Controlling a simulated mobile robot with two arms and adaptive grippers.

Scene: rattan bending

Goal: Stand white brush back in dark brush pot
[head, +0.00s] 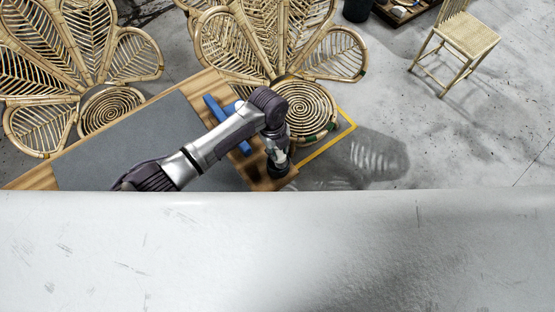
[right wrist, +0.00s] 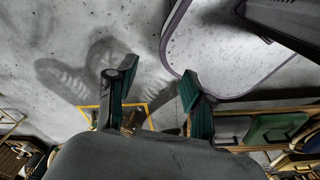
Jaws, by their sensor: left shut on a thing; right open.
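My left gripper (head: 279,168) points down over the right end of the wood-edged table in the head view. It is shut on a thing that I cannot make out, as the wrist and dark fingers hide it. I cannot pick out the white brush or the dark brush pot for sure in either view; the arm covers part of the table's right end. My right gripper (right wrist: 158,76) shows in the right wrist view with its two green-padded fingers spread apart and nothing between them.
The table has a grey mat (head: 120,143) and a blue tool (head: 214,108) behind my left arm. Rattan petal chairs (head: 298,108) stand close behind. A yellow floor line (head: 328,141) runs by the table's right end. A small rattan chair (head: 466,38) stands far right; open floor lies between.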

